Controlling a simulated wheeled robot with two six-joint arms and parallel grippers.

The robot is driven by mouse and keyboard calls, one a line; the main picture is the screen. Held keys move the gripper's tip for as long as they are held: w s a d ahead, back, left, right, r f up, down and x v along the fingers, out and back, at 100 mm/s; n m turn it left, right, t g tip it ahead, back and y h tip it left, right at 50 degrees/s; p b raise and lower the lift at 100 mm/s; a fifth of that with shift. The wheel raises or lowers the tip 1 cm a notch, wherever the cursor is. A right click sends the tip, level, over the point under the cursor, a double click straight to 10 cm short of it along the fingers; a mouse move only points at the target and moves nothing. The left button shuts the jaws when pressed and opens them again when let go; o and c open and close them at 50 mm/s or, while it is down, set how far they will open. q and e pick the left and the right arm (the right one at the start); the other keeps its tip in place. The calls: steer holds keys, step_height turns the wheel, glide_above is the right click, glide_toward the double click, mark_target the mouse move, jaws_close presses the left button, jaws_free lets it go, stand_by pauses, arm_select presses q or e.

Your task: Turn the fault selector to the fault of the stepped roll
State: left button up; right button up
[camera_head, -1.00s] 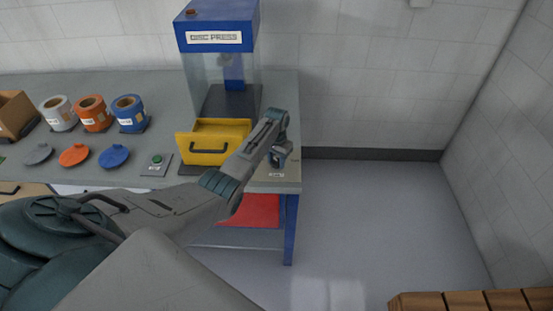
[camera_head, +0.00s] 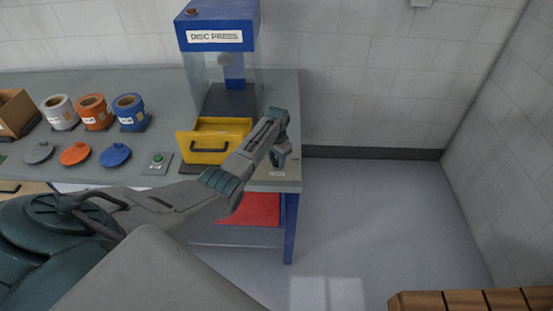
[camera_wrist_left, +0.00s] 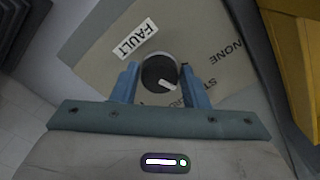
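The fault selector is a round dark knob (camera_wrist_left: 155,70) with a white pointer, on a tan plate below my left gripper. The white pointer slants toward the lower right in the left wrist view, near lettering that begins "ST" and is partly hidden by a finger. "NONE" is printed farther right, and a white FAULT label (camera_wrist_left: 135,40) lies upper left. I cannot pick out a stepped roll. My right gripper is not in view.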

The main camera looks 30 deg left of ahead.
mark_target(277, 160)
arm_select(q)
steer(key=o, duration=0.3)
steer(key=shift+r, duration=0.1)
step_height(277, 160, up, 11)
steer(key=b, duration=0.2)
steer(key=shift+f, duration=0.2)
stand_by(0.4)
